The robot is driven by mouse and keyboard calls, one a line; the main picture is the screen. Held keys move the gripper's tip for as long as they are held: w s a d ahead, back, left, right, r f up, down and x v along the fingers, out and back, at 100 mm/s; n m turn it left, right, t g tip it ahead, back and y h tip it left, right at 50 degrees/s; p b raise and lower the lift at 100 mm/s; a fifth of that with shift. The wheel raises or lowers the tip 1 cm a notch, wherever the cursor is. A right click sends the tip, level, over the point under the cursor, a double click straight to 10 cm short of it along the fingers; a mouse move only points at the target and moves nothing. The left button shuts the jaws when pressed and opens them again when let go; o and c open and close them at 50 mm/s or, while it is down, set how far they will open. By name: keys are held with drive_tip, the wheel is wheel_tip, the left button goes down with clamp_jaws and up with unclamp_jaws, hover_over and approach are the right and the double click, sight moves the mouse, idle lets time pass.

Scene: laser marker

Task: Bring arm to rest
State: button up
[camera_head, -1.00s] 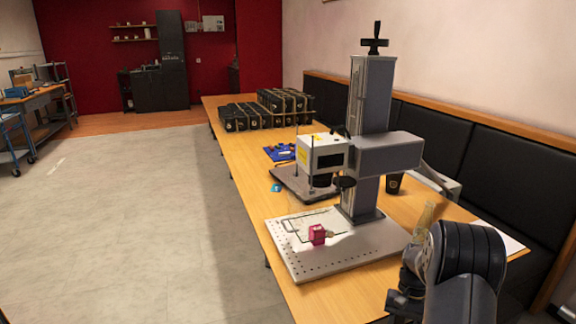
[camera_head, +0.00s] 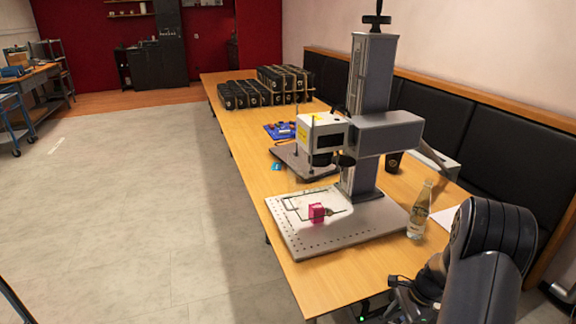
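My arm is at the lower right of the head view, bent in front of the table's near end. My gripper (camera_head: 388,300) is at the bottom, low beside the near table edge; it is small and dark, and its fingers cannot be made out clearly. The laser marker (camera_head: 372,130) stands on the wooden table, with its grey column and white head. A pink cube (camera_head: 317,212) sits on the marker's perforated base plate (camera_head: 330,236), apart from my gripper.
A clear bottle (camera_head: 419,210) stands beside the plate, close to my arm. A black cup (camera_head: 394,162) is behind the column. Rows of black boxes (camera_head: 262,88) and a blue tray (camera_head: 281,130) are farther along the table (camera_head: 235,128). The floor (camera_head: 130,200) at left is open.

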drive_tip(key=m+t, duration=0.1)
drive_tip(key=m, duration=0.1)
drive_tip(key=m+t, duration=0.1)
drive_tip(key=m, duration=0.2)
drive_tip(key=shift+s+m+p, duration=0.2)
drive_tip(key=shift+m+p, duration=0.1)
drive_tip(key=shift+v, duration=1.85)
drive_tip(key=shift+a, duration=0.1)
